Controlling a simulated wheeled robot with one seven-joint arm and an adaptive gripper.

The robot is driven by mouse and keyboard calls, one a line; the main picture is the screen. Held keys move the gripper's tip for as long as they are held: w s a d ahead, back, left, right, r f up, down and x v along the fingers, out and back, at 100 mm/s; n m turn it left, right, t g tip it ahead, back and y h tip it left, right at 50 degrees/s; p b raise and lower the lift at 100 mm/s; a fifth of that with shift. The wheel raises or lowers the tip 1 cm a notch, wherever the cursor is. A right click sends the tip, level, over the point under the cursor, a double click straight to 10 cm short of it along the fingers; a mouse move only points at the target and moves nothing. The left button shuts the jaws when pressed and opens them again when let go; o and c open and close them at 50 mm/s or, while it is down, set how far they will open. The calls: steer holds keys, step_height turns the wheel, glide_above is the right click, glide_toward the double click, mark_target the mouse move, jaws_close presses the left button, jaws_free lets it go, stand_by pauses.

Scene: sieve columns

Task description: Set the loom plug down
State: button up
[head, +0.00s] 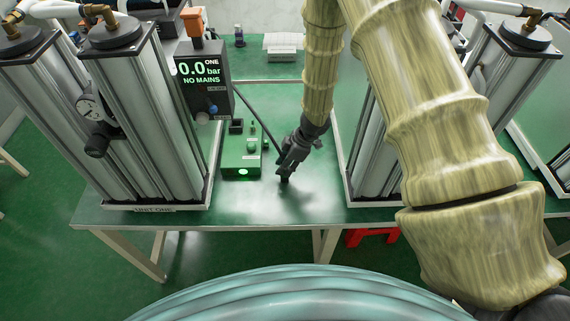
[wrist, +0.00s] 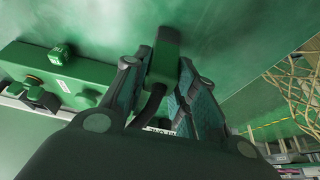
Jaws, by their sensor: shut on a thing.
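My gripper (head: 287,166) points down over the green bench between the two column units. It is shut on the loom plug (wrist: 165,60), a dark green block with a black lead, which sits between the two fingers in the wrist view (wrist: 160,75). In the head view the plug's dark end (head: 284,180) shows below the fingers, close to the bench top; I cannot tell whether it touches. A black cable (head: 262,122) runs from the display unit down toward my gripper.
A green box (head: 240,163) with a lit lamp stands just left of my gripper. The display (head: 204,80) reads 0.0 bar, NO MAINS. Columns stand left (head: 135,120) and right (head: 372,150). The bench top (head: 300,207) is bare in front and right of my gripper.

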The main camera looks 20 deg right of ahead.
steer(key=shift+a, duration=0.1)
steer(key=o, duration=1)
steer(key=shift+f, duration=0.1)
steer(key=shift+o, duration=0.2)
steer(key=b+v, duration=0.2)
steer(key=v, duration=1)
